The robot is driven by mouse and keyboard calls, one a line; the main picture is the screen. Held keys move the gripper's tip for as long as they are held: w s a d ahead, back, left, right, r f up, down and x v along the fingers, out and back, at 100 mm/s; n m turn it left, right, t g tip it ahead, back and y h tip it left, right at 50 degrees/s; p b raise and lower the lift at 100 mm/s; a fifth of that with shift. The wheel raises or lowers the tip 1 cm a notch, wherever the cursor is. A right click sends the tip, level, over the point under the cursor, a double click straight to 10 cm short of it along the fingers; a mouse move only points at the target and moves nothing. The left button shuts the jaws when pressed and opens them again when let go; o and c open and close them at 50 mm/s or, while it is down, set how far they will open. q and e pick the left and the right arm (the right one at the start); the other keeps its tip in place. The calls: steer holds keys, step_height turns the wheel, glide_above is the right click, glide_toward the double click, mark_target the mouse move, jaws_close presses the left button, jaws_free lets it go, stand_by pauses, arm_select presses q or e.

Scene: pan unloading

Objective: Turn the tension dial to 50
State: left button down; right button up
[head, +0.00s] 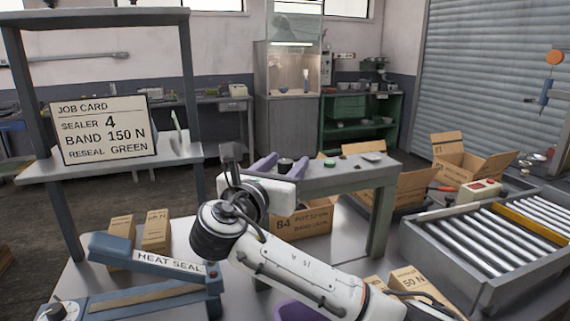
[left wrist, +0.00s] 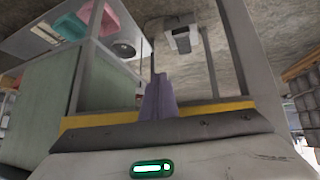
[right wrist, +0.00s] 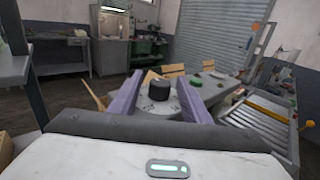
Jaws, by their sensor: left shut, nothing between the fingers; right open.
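The tension dial appears as a black knob (right wrist: 159,94) on a pale round plate with small marks in the right wrist view. Its setting is too small to read. In the head view the black knob (head: 285,164) is on the grey raised stand (head: 340,178). My right gripper (right wrist: 158,98) is open, with one purple finger to each side of the knob in the picture. Contact cannot be told. It also shows in the head view (head: 281,163). My left gripper (left wrist: 157,100) is shut and empty in the left wrist view, away from the dial.
A job card (head: 104,130) reads sealer 4, band 150 N, reseal green. A heat sealer (head: 150,262) stands at front left with its own black knob (head: 58,311). Cardboard boxes (head: 303,222) lie around the stand. A roller conveyor (head: 500,243) occupies the right.

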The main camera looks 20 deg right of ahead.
steer(key=c, duration=1)
steer(key=shift+c, duration=0.2)
steer(key=shift+y, duration=0.3)
steer(key=n+t+y, duration=0.2)
steer(key=n+y, duration=0.1)
steer(key=y, duration=0.1)
steer(key=n+t+y, duration=0.2)
steer(key=n+y, duration=0.1)
steer(key=y, duration=0.2)
steer(key=shift+s+d+n, duration=0.1)
steer(key=shift+d+n, duration=0.1)
steer(key=shift+n, duration=0.2)
steer(key=n+y, duration=0.2)
steer(key=y, duration=0.1)
steer(key=n+y, duration=0.2)
steer(key=y, duration=0.1)
steer(key=shift+g, duration=0.3)
steer(key=shift+n+g+y, duration=0.7)
steer(key=shift+n+y, duration=0.5)
steer(key=shift+y, duration=0.8)
steer(key=shift+a+y, duration=0.1)
steer(key=shift+y, duration=0.2)
steer(key=o, duration=1)
